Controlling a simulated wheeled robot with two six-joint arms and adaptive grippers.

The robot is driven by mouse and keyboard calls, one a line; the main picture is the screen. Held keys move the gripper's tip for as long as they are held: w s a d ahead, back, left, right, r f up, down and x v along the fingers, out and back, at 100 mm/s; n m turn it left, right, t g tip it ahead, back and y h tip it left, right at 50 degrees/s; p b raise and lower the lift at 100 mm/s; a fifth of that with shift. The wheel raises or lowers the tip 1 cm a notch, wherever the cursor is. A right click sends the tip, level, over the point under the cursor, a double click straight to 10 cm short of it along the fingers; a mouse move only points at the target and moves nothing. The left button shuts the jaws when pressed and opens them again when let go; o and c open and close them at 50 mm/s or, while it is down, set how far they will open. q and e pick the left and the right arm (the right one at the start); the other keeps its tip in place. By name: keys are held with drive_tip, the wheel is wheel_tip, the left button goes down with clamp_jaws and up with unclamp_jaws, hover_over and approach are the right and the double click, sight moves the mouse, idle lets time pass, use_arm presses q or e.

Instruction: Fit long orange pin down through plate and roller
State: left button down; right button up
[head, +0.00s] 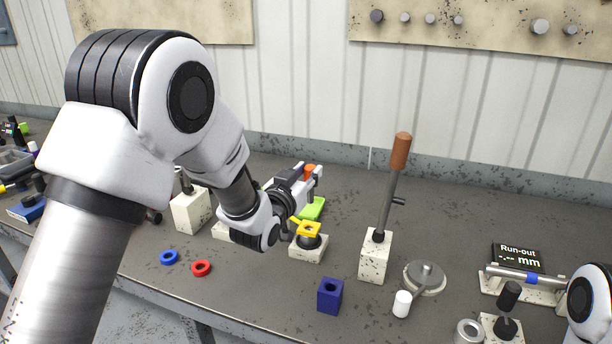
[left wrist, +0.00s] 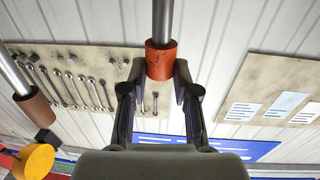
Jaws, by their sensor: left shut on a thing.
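My left gripper (head: 312,178) is shut on the orange head of the long pin (head: 309,168), above the bench in the middle of the head view. In the left wrist view the gripper (left wrist: 160,85) clasps the orange head (left wrist: 160,62), and a grey metal shaft runs from it out of the frame's top edge. The shaft's far end is hidden in the head view. A small yellow plate (head: 309,227) with a hole sits over a dark part, perhaps the roller (head: 309,241), on a pale block (head: 306,253). The gripper is above and behind it. My right gripper is out of view.
A tall lever with a brown handle (head: 401,150) stands right of the plate. A green piece (head: 313,209) lies behind it.

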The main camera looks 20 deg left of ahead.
use_arm(q)
drive_tip(key=shift+a+f+b, duration=0.3)
drive_tip(key=shift+f+b, duration=0.2)
drive_tip(key=shift+f, duration=0.1)
drive_tip(key=b, duration=0.4)
hover_over(305, 232)
wheel_tip(305, 232, down, 5)
drive_tip(key=shift+w+r, duration=0.1)
drive_tip(key=shift+r, duration=0.05)
idle(1.0)
drive_tip(key=shift+f+b, duration=2.95)
drive_tip(key=shift+f, duration=0.55)
drive_tip(key=c, duration=0.8)
unclamp_jaws()
